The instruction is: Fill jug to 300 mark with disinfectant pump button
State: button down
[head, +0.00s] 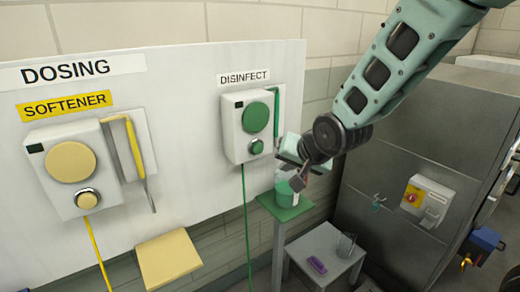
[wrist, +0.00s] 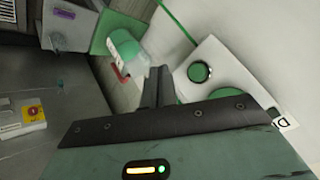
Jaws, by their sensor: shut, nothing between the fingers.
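The disinfect pump (head: 236,128) is a white box on the wall panel with a large green disc and a smaller green button (head: 257,147) below it. The button also shows in the wrist view (wrist: 199,72). A clear jug (head: 285,192) with green liquid in it stands upright on a green shelf (head: 271,209) below the pump. The jug is also in the wrist view (wrist: 124,46); I cannot read its marks. My gripper (wrist: 160,72) is shut and empty, its fingers between jug and button in the wrist view, apart from the button. In the head view my arm partly covers the jug.
A softener pump (head: 70,165) with a yellow button hangs at left, above an empty yellow shelf (head: 168,258). A low grey table (head: 325,243) holds a purple item (head: 317,265) and a clear container (head: 346,245). A steel cabinet (head: 405,165) stands at right.

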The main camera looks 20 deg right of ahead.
aim_at(260, 153)
jog(key=w+a+p, duration=0.1)
jog(key=w+a, duration=0.1)
jog(key=w, duration=0.5)
jog(key=shift+w+a, duration=0.3)
jog(key=shift+w, duration=0.1)
jog(key=shift+w, duration=0.15)
dwell(1.7)
jog(key=shift+w+a, duration=0.1)
jog(key=shift+w, duration=0.1)
jog(key=shift+w+a, duration=0.15)
jog(key=shift+w, duration=0.35)
dwell(0.7)
dwell(0.3)
jog(key=shift+s+d+b, duration=0.3)
jog(key=shift+s, duration=0.6)
jog(key=shift+s, duration=0.1)
jog(key=s, duration=0.1)
jog(key=s+d, duration=0.1)
jog(key=s, duration=0.1)
jog(key=s+b, duration=0.1)
jog(key=shift+s+d, duration=0.25)
